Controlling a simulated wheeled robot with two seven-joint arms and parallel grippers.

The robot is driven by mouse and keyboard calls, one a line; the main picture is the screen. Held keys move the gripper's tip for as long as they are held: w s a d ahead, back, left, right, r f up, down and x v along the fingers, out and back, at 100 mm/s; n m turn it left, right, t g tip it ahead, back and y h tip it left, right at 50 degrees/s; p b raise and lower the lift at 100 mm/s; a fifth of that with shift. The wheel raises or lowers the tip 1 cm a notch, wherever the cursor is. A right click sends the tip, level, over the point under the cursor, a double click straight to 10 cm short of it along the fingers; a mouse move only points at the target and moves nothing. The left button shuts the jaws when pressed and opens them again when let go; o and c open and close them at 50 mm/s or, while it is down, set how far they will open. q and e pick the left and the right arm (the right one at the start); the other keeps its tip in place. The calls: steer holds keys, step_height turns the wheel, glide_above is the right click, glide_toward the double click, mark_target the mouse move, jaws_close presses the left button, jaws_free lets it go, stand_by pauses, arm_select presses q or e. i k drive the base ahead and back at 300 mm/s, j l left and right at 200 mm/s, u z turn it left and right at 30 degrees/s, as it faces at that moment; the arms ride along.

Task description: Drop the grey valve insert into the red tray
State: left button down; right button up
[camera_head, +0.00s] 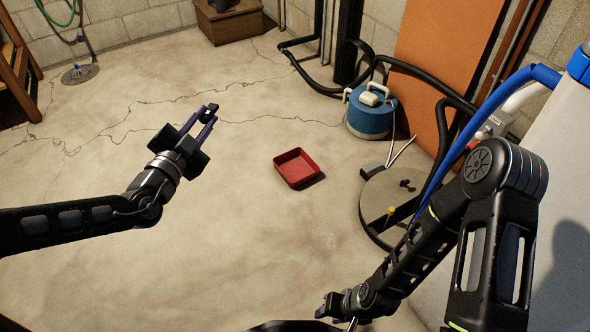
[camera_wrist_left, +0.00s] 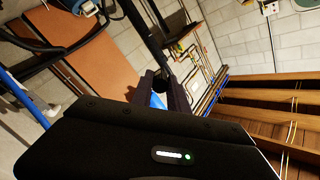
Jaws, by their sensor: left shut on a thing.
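The red tray (camera_head: 297,167) lies on the concrete floor near the middle of the head view, and it looks empty. My left gripper (camera_head: 208,114) is up and to the left of the tray, apart from it. It is shut on a small dark piece (camera_head: 211,108), which I take to be the grey valve insert. The fingers hide part of the piece, and it is a small dark shape between the fingers in the left wrist view. My right gripper (camera_head: 330,307) is low at the bottom edge of the head view, and its fingers are too hidden to read.
A round grey lid (camera_head: 372,205) with small parts on it lies right of the tray. A blue canister (camera_head: 370,118) stands behind the lid, with black hoses around it. A white tank (camera_head: 565,160) stands at the right. The floor around the tray is clear.

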mark_target(283, 168)
steer(key=z, duration=1.45)
steer(key=i+j, duration=0.15)
steer(key=j, duration=0.15)
steer(key=i+j, duration=0.1)
steer(key=j, duration=0.25)
steer(key=i+j, duration=0.15)
steer(key=j, duration=0.15)
steer(key=i+j, duration=0.1)
steer(key=j, duration=0.25)
